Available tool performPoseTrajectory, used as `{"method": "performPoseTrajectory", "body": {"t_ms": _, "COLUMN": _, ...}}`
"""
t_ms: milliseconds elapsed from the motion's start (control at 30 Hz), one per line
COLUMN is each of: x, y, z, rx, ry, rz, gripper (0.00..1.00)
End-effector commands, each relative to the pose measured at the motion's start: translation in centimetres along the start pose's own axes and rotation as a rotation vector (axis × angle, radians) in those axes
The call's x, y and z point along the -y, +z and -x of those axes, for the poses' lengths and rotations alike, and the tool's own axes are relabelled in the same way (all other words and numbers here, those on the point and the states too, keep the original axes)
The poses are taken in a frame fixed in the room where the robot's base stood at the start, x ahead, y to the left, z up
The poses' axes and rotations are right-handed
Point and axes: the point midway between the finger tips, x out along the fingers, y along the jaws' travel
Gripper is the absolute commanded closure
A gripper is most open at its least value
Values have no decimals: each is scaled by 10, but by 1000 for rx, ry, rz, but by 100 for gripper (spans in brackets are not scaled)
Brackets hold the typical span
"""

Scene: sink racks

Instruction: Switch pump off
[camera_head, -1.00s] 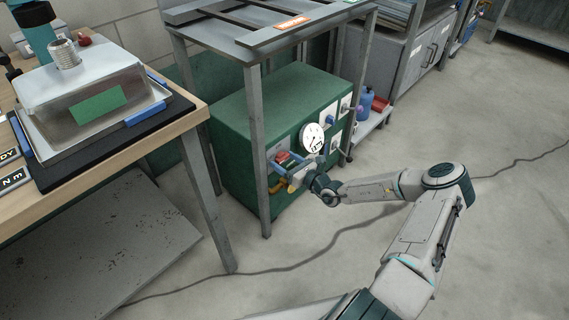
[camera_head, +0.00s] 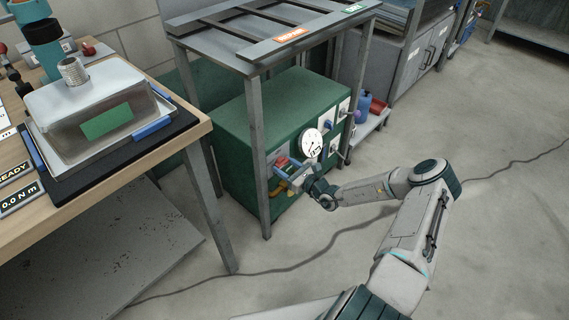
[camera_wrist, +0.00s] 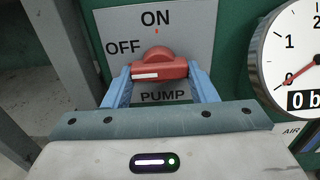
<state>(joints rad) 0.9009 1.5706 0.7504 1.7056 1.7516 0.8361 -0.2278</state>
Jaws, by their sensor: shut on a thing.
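The pump switch is a red rotary knob (camera_wrist: 160,67) on a grey plate (camera_wrist: 190,25) lettered ON at the top, OFF at the left and PUMP below. Its handle lies level, with the white mark on its left half, the OFF side. My gripper (camera_wrist: 161,82) is shut on the knob, with a blue finger at each end of the handle. In the head view my gripper (camera_head: 294,178) reaches the front of the green cabinet (camera_head: 240,120); the knob is small there and partly hidden.
A round gauge (camera_wrist: 296,55) right of the switch has its red needle near 0. It also shows in the head view (camera_head: 312,143). A grey rack leg (camera_head: 258,150) stands close left of my gripper. A workbench (camera_head: 110,165) is further left. A cable (camera_head: 300,262) crosses the floor.

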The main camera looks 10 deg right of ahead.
Motion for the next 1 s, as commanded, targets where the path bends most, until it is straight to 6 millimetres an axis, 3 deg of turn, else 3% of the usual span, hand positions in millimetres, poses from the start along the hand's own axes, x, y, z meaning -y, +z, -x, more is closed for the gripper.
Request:
{"method": "performPoseTrajectory", "body": {"t_ms": 300, "x": -2, "y": 1, "z": -1, "rx": 3, "ry": 5, "rz": 11, "gripper": 71}}
{"method": "performPoseTrajectory", "body": {"t_ms": 333, "x": -2, "y": 1, "z": -1, "rx": 3, "ry": 6, "rz": 11, "gripper": 45}}
{"method": "performPoseTrajectory", "body": {"t_ms": 400, "x": -2, "y": 0, "z": -1, "rx": 3, "ry": 5, "rz": 10, "gripper": 26}}
{"method": "performPoseTrajectory", "body": {"t_ms": 767, "x": 1, "y": 1, "z": 4, "rx": 1, "ry": 0, "rz": 9, "gripper": 26}}
{"method": "performPoseTrajectory", "body": {"t_ms": 1000, "x": 1, "y": 3, "z": 45, "rx": 0, "ry": -2, "rz": 9, "gripper": 26}}
